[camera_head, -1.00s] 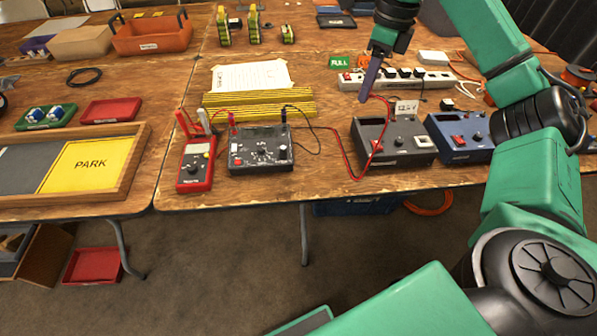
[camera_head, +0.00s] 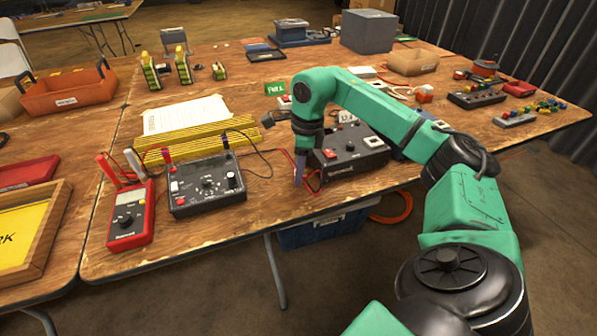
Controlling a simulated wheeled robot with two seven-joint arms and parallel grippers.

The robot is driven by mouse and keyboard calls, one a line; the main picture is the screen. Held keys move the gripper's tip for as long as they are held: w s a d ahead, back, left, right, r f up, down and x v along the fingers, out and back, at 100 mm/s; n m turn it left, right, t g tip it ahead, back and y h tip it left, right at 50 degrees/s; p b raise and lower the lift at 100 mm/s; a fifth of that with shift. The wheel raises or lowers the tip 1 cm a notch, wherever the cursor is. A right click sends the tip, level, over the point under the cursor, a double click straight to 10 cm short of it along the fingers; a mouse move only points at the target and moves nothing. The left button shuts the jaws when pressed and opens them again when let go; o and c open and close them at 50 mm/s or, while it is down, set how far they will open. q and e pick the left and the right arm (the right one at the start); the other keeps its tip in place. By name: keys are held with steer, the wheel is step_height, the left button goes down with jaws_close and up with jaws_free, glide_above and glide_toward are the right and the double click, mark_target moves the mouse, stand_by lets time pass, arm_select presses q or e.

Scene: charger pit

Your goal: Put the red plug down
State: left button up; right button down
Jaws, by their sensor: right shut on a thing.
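My right gripper (camera_head: 299,182) points down just left of the dark grey charger box (camera_head: 350,158), with its fingertips low, close to the table top. It is shut, and a red lead (camera_head: 314,184) loops beside its tips. The red plug itself is hidden or too small to make out between the fingers. The lead runs left toward the black tester (camera_head: 206,186), which has a red and a black plug in its top. I cannot tell whether the fingertips touch the table. My left gripper is not in view.
A red multimeter (camera_head: 130,216) stands left of the tester. Bare table shows in front of the gripper, up to the front edge. A blue crate (camera_head: 318,233) is under the table.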

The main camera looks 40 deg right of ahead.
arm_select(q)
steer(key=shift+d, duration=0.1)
arm_select(e)
steer(key=shift+f, duration=0.1)
steer(key=shift+f, duration=0.15)
steer(key=c, duration=0.5)
jaws_free()
steer(key=shift+c, duration=0.2)
arm_select(q)
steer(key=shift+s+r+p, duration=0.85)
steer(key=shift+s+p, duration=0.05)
steer(key=shift+p, duration=0.3)
arm_select(e)
step_height(320, 180, up, 12)
steer(key=s+d, duration=0.1)
steer(key=shift+r, duration=0.2)
